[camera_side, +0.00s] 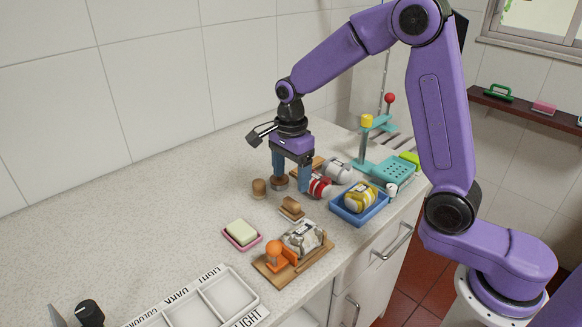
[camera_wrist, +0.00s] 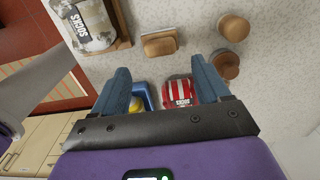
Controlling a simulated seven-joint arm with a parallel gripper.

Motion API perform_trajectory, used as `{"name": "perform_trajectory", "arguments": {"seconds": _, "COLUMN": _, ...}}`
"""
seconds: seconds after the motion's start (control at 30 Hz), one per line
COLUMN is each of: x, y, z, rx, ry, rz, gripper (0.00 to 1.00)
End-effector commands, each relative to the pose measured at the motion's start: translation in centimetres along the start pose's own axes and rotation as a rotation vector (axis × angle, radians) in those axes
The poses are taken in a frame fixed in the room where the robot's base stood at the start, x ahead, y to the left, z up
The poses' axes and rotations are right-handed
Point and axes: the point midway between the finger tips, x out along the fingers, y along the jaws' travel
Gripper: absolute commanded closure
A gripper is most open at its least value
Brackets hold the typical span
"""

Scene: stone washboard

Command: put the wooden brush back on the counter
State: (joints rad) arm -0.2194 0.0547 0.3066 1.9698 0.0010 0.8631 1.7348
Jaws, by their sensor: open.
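A low wooden block with a rounded grip on top (camera_side: 291,209), the piece most like the wooden brush, sits on the speckled counter (camera_side: 150,230). It also shows in the wrist view (camera_wrist: 160,43), upright and beside the wooden tray. Two rounder wooden pieces stand near it, a pale one (camera_side: 259,188) and a darker-based one (camera_wrist: 225,66); I cannot tell for sure which is the brush. My gripper (camera_side: 292,187) is open and empty, pointing down above the counter, behind the block in the side view. It touches no piece that I can make out.
A red-and-white striped bundle (camera_wrist: 180,92) shows between my fingers. Nearby are a blue tray (camera_side: 345,213) with a yellow bundle, a wooden tray (camera_side: 268,272) with a grey bundle, and a pink soap dish (camera_side: 242,244). A teal stand (camera_side: 365,145) is behind. The left counter is clear.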

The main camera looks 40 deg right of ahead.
Motion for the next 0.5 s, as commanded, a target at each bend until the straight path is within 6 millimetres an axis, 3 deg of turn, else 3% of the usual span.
{"name": "perform_trajectory", "arguments": {"seconds": 0.1, "x": -1.1, "y": 0.0, "z": 0.0, "rx": 0.0, "ry": 0.0, "rz": -0.002, "gripper": 0.25}}
{"name": "perform_trajectory", "arguments": {"seconds": 0.37, "x": -1.7, "y": 0.1, "z": 0.1, "rx": -0.009, "ry": 0.0, "rz": 0.001, "gripper": 0.25}}
{"name": "perform_trajectory", "arguments": {"seconds": 0.5, "x": -1.9, "y": 0.8, "z": 0.5, "rx": -0.109, "ry": 0.0, "rz": -0.001, "gripper": 0.25}}
